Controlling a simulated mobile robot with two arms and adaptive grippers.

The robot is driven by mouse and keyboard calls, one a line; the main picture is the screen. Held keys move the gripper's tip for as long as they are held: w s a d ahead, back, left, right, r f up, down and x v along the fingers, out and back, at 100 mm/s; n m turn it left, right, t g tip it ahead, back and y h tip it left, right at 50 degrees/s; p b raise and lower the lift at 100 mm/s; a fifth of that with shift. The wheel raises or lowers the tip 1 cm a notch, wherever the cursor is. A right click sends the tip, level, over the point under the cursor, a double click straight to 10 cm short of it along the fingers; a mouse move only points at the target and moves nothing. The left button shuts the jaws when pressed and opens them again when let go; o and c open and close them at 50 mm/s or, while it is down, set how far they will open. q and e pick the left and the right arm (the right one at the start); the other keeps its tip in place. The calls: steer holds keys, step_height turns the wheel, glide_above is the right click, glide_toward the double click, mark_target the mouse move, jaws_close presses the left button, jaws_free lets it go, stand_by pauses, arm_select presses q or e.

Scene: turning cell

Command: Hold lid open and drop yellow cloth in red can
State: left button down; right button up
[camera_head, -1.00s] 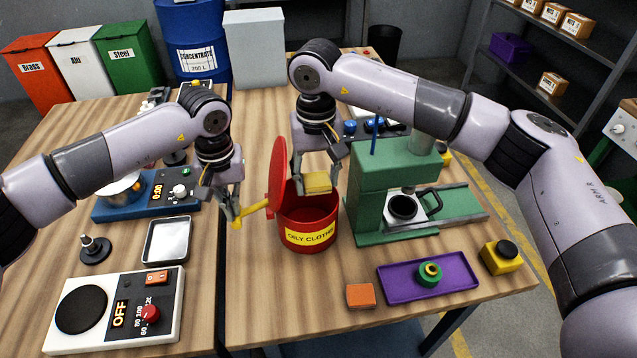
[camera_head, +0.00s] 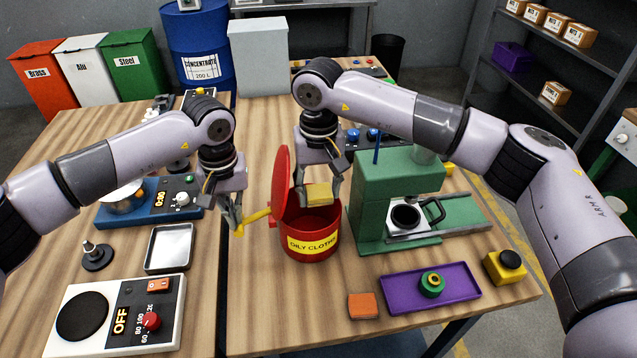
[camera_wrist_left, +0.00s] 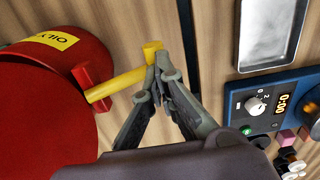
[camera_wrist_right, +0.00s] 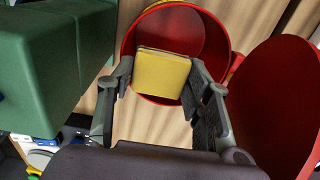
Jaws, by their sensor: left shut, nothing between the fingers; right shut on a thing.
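The red can (camera_head: 312,239), labelled as for oily cloths, stands on the wooden table. Its red lid (camera_head: 281,185) is tilted up on the left side of the can. A yellow lever (camera_wrist_left: 118,86) sticks out from the can's lid side. My left gripper (camera_head: 238,228) is shut and empty at the lever's outer end; in the left wrist view its fingertips (camera_wrist_left: 158,72) press close against the lever. My right gripper (camera_head: 318,196) is shut on the folded yellow cloth (camera_head: 319,194), above the can's opening. In the right wrist view the cloth (camera_wrist_right: 161,74) covers part of the can's mouth.
A green press (camera_head: 383,200) stands close to the right of the can. A purple tray (camera_head: 400,293) with a green ring (camera_head: 432,284) and an orange block (camera_head: 362,306) lie in front. A metal tray (camera_head: 170,247) and a hot plate (camera_head: 80,320) are at left.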

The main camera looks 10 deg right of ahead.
steer(key=shift+f, duration=0.1)
steer(key=o, duration=1.1)
steer(key=o, duration=0.5)
steer(key=shift+c, duration=0.2)
steer(key=shift+r, duration=1.5)
steer(key=s, duration=1.4)
